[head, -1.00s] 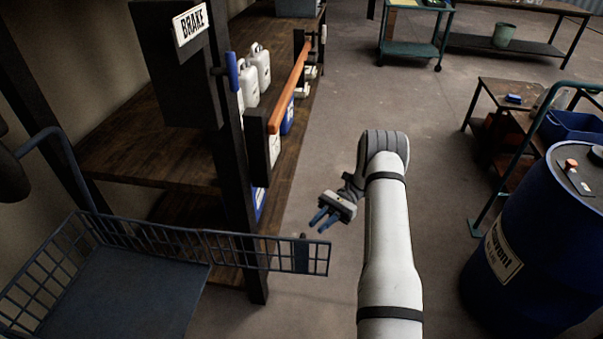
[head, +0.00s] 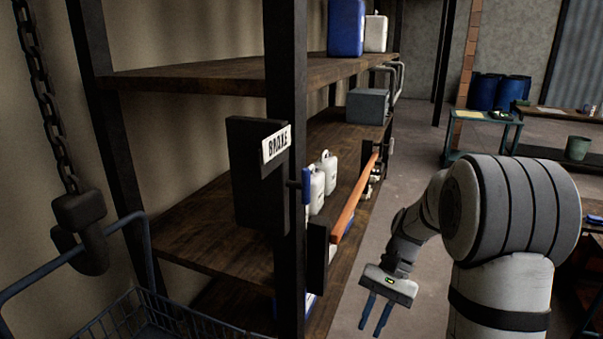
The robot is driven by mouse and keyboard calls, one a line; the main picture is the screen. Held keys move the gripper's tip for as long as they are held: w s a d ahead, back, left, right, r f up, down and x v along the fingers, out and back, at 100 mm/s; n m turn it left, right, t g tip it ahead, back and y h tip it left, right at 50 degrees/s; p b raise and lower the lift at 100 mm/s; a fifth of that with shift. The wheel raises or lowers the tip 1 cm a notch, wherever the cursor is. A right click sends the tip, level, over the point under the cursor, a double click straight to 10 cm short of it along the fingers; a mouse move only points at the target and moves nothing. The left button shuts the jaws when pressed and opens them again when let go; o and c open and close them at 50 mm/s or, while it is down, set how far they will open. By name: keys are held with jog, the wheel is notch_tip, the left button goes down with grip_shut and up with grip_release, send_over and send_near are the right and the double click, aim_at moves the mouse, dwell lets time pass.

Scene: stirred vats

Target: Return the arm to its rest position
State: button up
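My gripper (head: 376,316) shows in the lower middle of the head view, pointing down. Its two blue fingers are apart with nothing between them. My white and grey arm stands at the right, bent at a large grey joint, with the wrist hanging to the left of it. The gripper is in front of the floor, to the right of the shelf rack's post and clear of the orange bar in the picture.
A wooden shelf rack (head: 215,75) fills the left, with a black BRAKE box (head: 256,180), a blue handle (head: 306,186) and an orange bar (head: 355,198). A wire basket (head: 130,318) and hook (head: 85,240) are lower left. Open floor (head: 420,155) lies beyond.

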jog(key=s+r+n+t+h+p, duration=0.2)
jog(key=s+r+n+t+h, duration=0.2)
jog(key=s+r+t, duration=0.4)
jog(key=shift+s+d+r+n+h, duration=0.2)
jog(key=shift+s+r+n+h, duration=0.35)
jog(key=shift+s, duration=1.85)
jog(key=shift+s+f, duration=0.1)
jog(key=shift+f, duration=0.15)
